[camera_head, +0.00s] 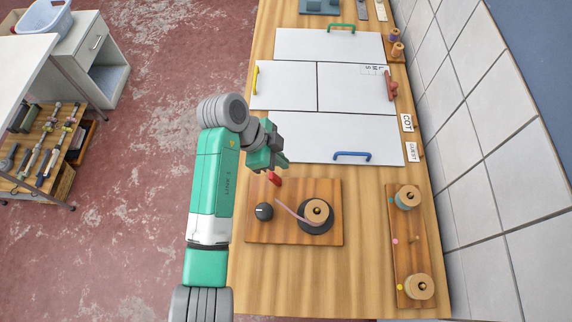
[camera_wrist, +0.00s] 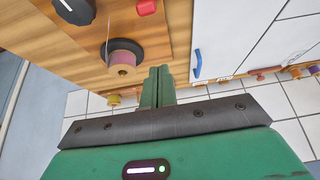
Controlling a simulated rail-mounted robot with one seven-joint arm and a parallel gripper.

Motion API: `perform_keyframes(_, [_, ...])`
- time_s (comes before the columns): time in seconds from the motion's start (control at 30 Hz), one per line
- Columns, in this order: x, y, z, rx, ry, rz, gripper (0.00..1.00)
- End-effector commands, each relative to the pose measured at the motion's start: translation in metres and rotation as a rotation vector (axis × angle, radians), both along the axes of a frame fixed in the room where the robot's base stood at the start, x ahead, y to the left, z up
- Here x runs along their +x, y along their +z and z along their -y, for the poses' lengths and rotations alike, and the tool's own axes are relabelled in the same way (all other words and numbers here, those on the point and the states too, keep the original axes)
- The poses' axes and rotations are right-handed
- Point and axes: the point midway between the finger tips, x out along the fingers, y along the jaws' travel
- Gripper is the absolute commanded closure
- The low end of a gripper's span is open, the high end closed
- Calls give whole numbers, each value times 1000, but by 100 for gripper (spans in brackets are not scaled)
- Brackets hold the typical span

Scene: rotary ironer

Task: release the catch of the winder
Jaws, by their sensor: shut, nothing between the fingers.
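The winder is a square wooden board (camera_head: 255,233) on the bench in the head view. It carries a black round knob (camera_head: 263,211) with a white mark and a wooden spool (camera_head: 317,210) on a black disc (camera_head: 316,230). A pinkish strand or thin rod runs from the spool to the upper left. A small red piece (camera_head: 274,179), perhaps the catch, is at the board's upper edge. My gripper (camera_head: 283,161) is just above it in the picture, apart from it. In the wrist view, my gripper (camera_wrist: 158,80) is shut and empty; the red piece (camera_wrist: 147,7), spool (camera_wrist: 123,58) and knob (camera_wrist: 75,9) show beyond it.
White panels with a blue handle (camera_head: 352,156), a yellow handle (camera_head: 256,76) and a green handle (camera_head: 341,27) lie beyond the board. A rack with spools (camera_head: 407,197) stands right, by the tiled wall (camera_head: 485,190). Bare bench lies below the board.

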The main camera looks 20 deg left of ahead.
Motion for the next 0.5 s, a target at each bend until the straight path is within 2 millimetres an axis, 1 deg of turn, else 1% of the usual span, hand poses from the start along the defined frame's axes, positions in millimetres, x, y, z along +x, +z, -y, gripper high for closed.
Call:
perform_keyframes(0.03, [-2, 5, -7, 2, -1, 2, 100])
perform_keyframes(0.2, [-7, 28, -26, 1, -1, 2, 100])
perform_keyframes(0.33, [-10, 36, -34, 1, -2, 1, 100])
perform_keyframes(0.5, [-11, 40, -36, 0, -3, -1, 100])
